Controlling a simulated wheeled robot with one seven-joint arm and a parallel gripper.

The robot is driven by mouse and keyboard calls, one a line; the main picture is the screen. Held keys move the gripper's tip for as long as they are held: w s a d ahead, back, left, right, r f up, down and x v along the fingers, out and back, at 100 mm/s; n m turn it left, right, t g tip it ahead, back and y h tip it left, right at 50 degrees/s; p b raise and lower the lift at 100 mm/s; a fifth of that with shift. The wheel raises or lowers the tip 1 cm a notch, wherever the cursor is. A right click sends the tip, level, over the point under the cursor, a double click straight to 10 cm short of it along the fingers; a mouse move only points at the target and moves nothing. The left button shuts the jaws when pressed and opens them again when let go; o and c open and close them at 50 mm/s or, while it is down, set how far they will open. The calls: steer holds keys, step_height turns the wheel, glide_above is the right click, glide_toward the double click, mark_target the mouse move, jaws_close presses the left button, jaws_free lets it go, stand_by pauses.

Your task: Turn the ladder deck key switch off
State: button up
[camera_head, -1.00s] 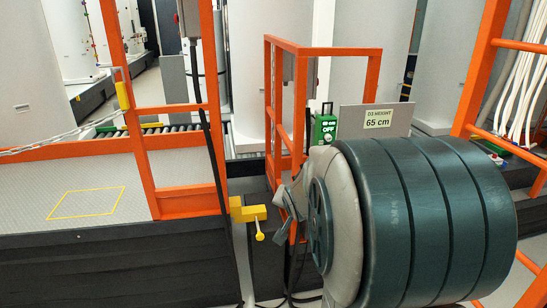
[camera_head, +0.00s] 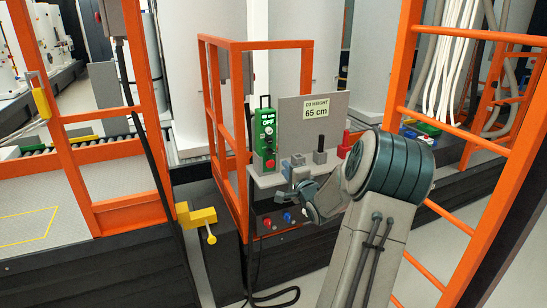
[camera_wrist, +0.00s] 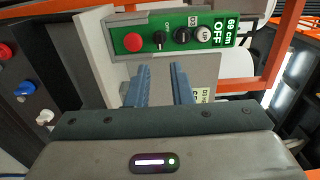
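A green control box (camera_head: 265,140) marked OFF stands on the grey console in the head view. In the wrist view the green control box (camera_wrist: 185,35) lies ahead of the fingertips, with a red button (camera_wrist: 133,42), a black rotary switch (camera_wrist: 160,40) with small lettering, another black knob and a white knob. I cannot tell surely which is the ladder deck key switch. My gripper (camera_wrist: 157,75) is open, with two blue-grey fingers apart and nothing between them. It shows in the head view (camera_head: 292,172) near the console, to the right of and below the green box.
Red (camera_wrist: 5,50), blue (camera_wrist: 28,88) and white (camera_wrist: 45,117) controls sit on a dark panel at left in the wrist view. Orange rails (camera_head: 205,110) stand left of the console. A height sign (camera_head: 315,112) reading 65 cm and an orange ladder (camera_head: 480,200) are at right.

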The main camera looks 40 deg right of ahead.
mark_target(272, 154)
steer(key=x, duration=1.1)
steer(key=shift+d+p, duration=0.1)
steer(key=shift+p, duration=0.2)
jaws_close()
